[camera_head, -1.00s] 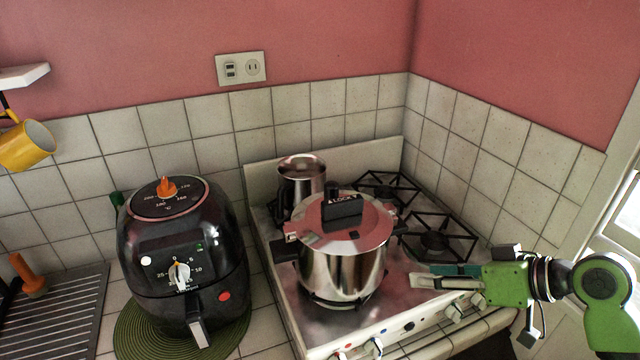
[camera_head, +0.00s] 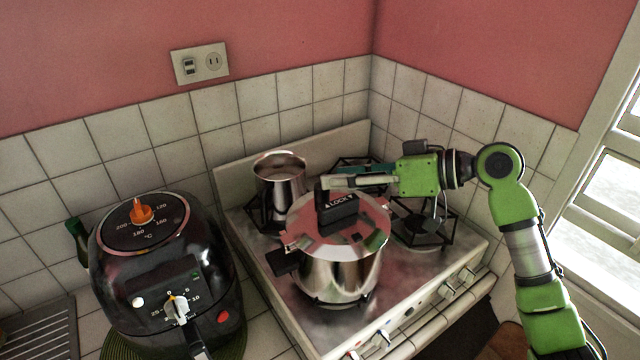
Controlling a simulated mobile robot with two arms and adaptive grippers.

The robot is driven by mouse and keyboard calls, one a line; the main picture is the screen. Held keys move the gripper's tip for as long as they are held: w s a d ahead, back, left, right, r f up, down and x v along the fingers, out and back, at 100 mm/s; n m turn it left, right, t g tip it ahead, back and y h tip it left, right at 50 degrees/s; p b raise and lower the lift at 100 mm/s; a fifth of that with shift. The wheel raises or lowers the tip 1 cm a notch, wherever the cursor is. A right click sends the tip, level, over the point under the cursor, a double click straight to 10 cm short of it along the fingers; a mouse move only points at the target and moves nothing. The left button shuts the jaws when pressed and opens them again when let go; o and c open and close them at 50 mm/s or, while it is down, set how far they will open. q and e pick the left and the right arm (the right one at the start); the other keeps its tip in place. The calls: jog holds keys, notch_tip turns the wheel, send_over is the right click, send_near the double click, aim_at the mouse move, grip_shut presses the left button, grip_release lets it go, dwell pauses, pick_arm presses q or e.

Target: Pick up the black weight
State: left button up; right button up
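A steel pressure cooker (camera_head: 338,275) with a lid and a black handle marked LOCK (camera_head: 338,208) stands on the stove. A small black upright piece (camera_head: 320,194) at the handle's left end may be the black weight; I cannot tell for sure. My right gripper (camera_head: 328,181) reaches in from the right above the lid, its fingertips just over or beside that black piece. Whether it touches the piece, and how far apart the fingers are, is not clear. My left gripper is not in view.
A steel pot (camera_head: 280,180) stands behind the cooker on the stove (camera_head: 410,290). A black air fryer (camera_head: 165,275) stands left of the stove. Tiled walls (camera_head: 470,120) close off the back and right. The burner grate (camera_head: 425,222) right of the cooker is free.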

aim_at(322, 191)
jog(key=shift+w+a+f+p, duration=0.15)
jog(key=shift+a+f+p, duration=0.25)
jog(key=shift+a+p, duration=0.2)
jog(key=shift+w+a+f+p, duration=0.25)
jog(key=shift+a+f+p, duration=0.25)
jog(key=shift+a+p, duration=0.05)
jog(key=shift+w+a+f+p, duration=0.25)
jog(key=shift+a+f+p, duration=0.2)
jog(key=shift+a+p, duration=0.1)
jog(key=shift+w+a+f, duration=0.15)
jog(key=shift+a, duration=0.15)
jog(key=shift+a+f, duration=0.1)
jog(key=shift+d, duration=0.2)
grip_shut()
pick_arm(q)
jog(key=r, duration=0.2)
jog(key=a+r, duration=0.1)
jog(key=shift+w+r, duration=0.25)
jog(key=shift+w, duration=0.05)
pick_arm(e)
jog(key=shift+a, duration=0.1)
